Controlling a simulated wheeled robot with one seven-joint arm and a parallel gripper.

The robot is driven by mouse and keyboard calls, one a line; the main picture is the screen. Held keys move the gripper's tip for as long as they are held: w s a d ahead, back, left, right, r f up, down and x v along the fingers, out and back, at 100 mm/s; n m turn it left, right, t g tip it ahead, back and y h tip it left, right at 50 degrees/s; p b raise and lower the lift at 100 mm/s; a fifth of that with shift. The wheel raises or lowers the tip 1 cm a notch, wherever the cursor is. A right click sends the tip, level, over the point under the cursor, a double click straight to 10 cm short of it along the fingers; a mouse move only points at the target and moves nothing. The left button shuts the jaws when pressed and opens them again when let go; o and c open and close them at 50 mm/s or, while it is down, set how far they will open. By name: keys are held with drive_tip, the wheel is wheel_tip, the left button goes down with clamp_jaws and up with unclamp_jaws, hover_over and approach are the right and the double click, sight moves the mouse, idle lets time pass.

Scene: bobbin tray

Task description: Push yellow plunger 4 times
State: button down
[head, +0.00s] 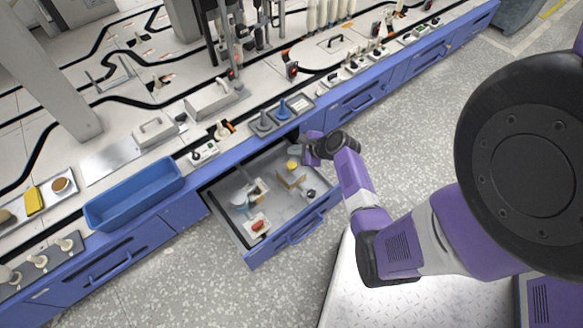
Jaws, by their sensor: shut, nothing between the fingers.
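A small yellow piece (293,164), which looks like the yellow plunger, stands on top of a tan block (291,179) inside the open drawer (239,229). My gripper (307,158) is just to its right, over the drawer's back right part. It is shut, with nothing held. The fingertips are small and dark here, and I cannot tell whether they touch the yellow piece.
The drawer also holds a white holder with a red piece (258,225) and several small parts. A blue bin (134,195) sits on the worktop to the left. A grey tray with blue pieces (282,113) stands behind the gripper.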

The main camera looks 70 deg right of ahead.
sight(290, 164)
wheel_tip(290, 164, down, 4)
drive_tip(key=b, duration=0.3)
drive_tip(key=shift+f+b, duration=0.7)
drive_tip(key=shift+f, duration=0.25)
drive_tip(key=shift+f, duration=0.2)
idle(1.0)
drive_tip(key=shift+f, duration=0.2)
drive_tip(key=shift+f+b, duration=0.85)
drive_tip(key=shift+f, duration=0.2)
idle(1.3)
drive_tip(key=shift+r, duration=0.1)
drive_tip(key=shift+r+p, duration=1.35)
drive_tip(key=shift+p, duration=0.2)
wheel_tip(290, 164, up, 5)
drive_tip(key=p, duration=0.5)
